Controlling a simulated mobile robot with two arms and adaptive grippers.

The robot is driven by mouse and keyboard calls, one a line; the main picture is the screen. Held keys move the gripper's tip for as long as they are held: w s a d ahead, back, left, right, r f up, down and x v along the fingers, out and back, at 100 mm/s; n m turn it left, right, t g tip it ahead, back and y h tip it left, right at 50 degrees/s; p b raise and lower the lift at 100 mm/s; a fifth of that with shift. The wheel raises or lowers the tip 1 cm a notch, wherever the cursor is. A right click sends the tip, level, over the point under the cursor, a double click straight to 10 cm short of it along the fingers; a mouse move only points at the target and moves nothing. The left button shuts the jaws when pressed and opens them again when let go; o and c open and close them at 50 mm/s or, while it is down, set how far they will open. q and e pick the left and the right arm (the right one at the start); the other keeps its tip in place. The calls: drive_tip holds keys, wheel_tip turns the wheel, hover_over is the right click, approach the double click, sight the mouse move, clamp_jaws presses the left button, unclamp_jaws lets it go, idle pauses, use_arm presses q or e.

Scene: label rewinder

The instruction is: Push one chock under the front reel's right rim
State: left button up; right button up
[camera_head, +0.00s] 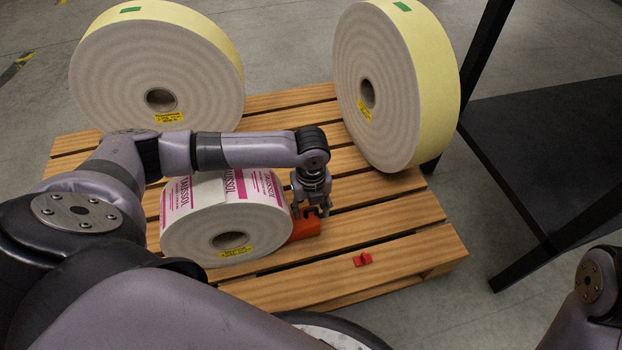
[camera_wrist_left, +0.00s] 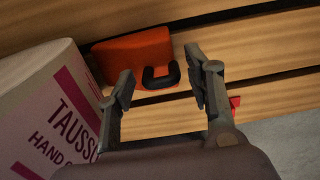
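The front reel (camera_head: 190,240), white with pink lettering, lies on its rim on the pallet; its printed side shows at the left of the left wrist view (camera_wrist_left: 45,110). An orange chock (camera_head: 306,229) lies on the slats at the reel's right side. In the left wrist view the chock (camera_wrist_left: 130,48) has a black handle (camera_wrist_left: 160,77) and sits close to the reel; whether they touch is unclear. My left gripper (camera_head: 312,211) is over the chock, pointing down. Its fingers (camera_wrist_left: 160,80) are apart, with the handle appearing between them and gaps either side. My right gripper is out of view.
The wooden pallet (camera_head: 400,258) carries a small red piece (camera_head: 363,260) near its front edge. Two larger yellow-sided reels stand behind, a left one (camera_head: 120,80) and a right one (camera_head: 430,90). A dark frame (camera_head: 550,150) stands at the right.

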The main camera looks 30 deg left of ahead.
use_arm(q)
drive_tip(key=shift+o, duration=0.6)
drive_tip(key=shift+r, duration=0.1)
wheel_tip(320, 180, up, 12)
drive_tip(key=shift+d, duration=0.1)
idle(0.3)
